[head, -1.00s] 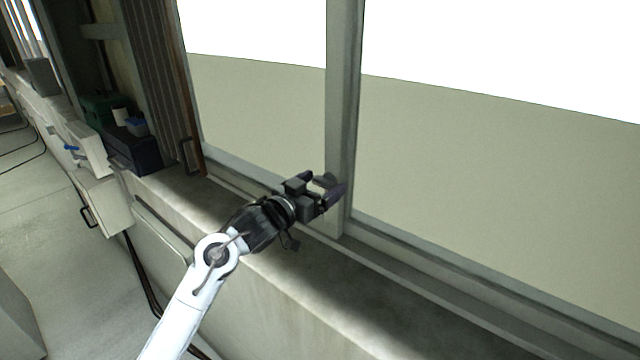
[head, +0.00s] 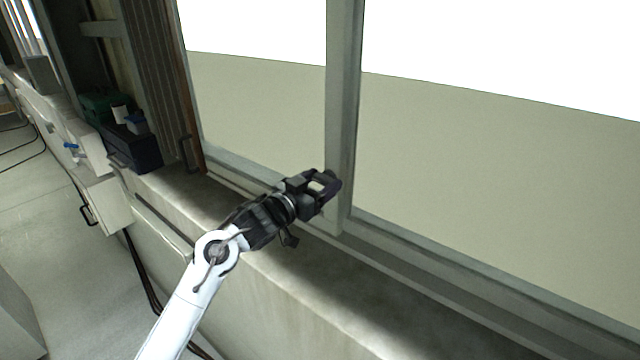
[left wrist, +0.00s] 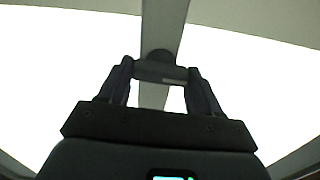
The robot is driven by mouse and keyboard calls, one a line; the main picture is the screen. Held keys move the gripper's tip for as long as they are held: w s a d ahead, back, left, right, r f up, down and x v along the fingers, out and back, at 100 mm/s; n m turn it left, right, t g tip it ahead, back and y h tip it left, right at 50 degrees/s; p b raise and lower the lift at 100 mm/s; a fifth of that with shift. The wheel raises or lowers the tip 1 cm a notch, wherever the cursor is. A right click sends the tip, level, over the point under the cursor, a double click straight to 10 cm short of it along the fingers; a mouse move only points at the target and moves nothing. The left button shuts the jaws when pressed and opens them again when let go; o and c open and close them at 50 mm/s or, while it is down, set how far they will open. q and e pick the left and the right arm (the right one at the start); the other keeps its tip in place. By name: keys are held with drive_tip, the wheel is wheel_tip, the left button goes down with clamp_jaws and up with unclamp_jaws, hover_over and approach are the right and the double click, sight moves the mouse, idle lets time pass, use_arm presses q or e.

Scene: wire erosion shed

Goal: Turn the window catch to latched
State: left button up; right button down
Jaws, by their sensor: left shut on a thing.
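The window catch (left wrist: 160,68) is a dark piece on the grey window post, seen in the left wrist view between my fingertips. My left gripper (head: 328,184) is at the post in the head view, with its fingers closed on the catch. The gripper also shows in the left wrist view (left wrist: 160,76), one finger on each side of the catch. In the head view the gripper mostly hides the catch, so I cannot tell its setting. My right gripper is in neither view.
The window post (head: 343,100) stands between two large panes. A concrete sill (head: 300,275) runs below. The sill to the right is clear.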

use_arm(q)
drive_tip(key=m+b, duration=0.1)
drive_tip(key=m, duration=0.2)
drive_tip(key=shift+f+m+b, duration=0.15)
drive_tip(key=shift+m+b, duration=0.15)
drive_tip(key=shift+b, duration=0.1)
drive_tip(key=m+b, duration=0.2)
drive_tip(key=m, duration=0.3)
drive_tip(key=shift+b, duration=0.35)
drive_tip(key=m+b, duration=0.2)
drive_tip(key=m, duration=0.3)
drive_tip(key=shift+m+b, duration=1.05)
drive_tip(key=shift+m, duration=0.75)
drive_tip(key=o, duration=1.1)
drive_tip(key=shift+c, duration=0.2)
drive_tip(key=shift+s, duration=0.15)
